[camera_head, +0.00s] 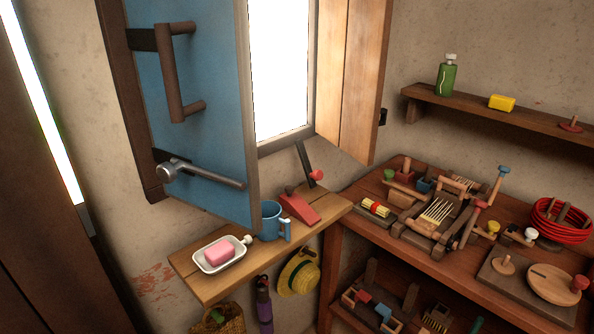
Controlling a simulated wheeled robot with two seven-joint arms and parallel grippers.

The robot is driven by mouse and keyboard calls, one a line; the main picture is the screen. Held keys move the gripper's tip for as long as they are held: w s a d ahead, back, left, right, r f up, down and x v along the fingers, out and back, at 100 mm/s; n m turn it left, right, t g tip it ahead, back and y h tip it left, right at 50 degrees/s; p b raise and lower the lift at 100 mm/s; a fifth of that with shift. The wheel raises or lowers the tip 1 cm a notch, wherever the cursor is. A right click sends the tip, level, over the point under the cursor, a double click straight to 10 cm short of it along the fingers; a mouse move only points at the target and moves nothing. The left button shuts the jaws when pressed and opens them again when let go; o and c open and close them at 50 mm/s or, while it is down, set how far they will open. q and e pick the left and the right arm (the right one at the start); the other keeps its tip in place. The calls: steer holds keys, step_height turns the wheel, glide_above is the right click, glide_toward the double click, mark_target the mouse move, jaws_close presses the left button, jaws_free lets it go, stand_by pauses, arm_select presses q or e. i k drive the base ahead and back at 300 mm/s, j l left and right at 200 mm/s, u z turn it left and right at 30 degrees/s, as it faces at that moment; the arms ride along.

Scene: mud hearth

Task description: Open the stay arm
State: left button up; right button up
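A blue shutter panel (205,95) stands swung open at the left of the bright window (281,70). It carries a brown upright handle (171,75) and a grey metal lever (205,175) with a round pivot at its left end. A dark slanted bar (304,160) with a red knob (316,175) sits below the window's lower right corner, against the wall. I cannot tell for certain whether the lever or this bar is the stay arm. Neither of my grippers shows in the head view.
A narrow wooden shelf (201,284) under the window holds a soap dish (208,267), a blue mug (270,222) and a red wedge-shaped object (300,209). A cluttered wooden workbench (340,222) stands to the right. A wooden shutter leaf (357,80) is at the window's right side.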

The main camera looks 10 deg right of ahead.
mark_target(317, 176)
steer(key=l+u, duration=0.1)
steer(key=l, duration=0.35)
steer(key=k+l, duration=0.1)
steer(key=l, duration=0.35)
steer(key=k+l+u, duration=0.15)
steer(key=l, duration=0.8)
steer(key=k+l+u, duration=0.15)
steer(key=l, duration=0.3)
